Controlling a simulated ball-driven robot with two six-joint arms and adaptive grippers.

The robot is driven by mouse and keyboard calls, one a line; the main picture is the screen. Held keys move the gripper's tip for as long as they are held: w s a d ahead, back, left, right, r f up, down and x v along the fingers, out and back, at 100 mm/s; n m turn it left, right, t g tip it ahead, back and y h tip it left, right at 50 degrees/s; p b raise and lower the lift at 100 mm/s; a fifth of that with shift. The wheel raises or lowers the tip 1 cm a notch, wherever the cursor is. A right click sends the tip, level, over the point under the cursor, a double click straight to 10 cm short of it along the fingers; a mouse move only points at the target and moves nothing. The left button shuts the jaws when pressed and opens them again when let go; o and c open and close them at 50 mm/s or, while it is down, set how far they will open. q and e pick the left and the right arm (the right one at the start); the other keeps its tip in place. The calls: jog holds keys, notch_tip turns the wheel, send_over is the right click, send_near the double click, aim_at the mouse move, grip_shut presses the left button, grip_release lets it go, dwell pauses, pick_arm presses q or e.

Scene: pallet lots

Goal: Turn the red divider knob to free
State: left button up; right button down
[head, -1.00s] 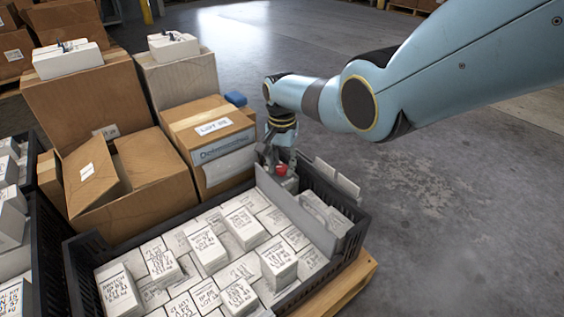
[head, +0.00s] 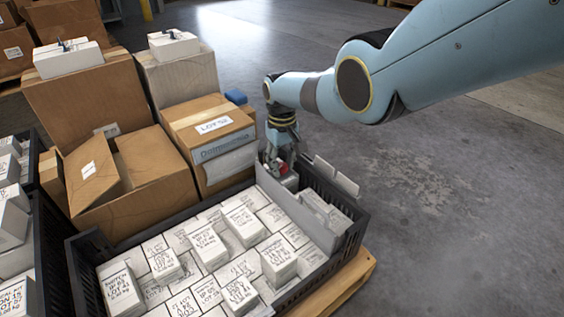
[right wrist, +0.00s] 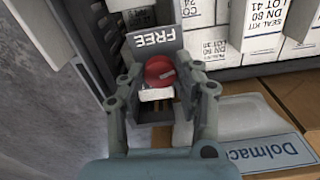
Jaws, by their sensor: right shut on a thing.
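The red divider knob (head: 283,169) sits at the back end of the grey divider (head: 318,214) in the black crate. My left gripper is not in view.
The black crate (head: 362,228) holds several white labelled boxes left of the divider, with some on its right. Open floor lies to the right.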

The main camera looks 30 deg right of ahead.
aim_at(282, 165)
jog(key=n, duration=0.4)
jog(key=shift+n, duration=2.9)
jog(key=c, duration=0.9)
grip_release()
jog(key=shift+c, duration=0.2)
jog(key=shift+r, duration=0.15)
notch_tip(282, 165, up, 12)
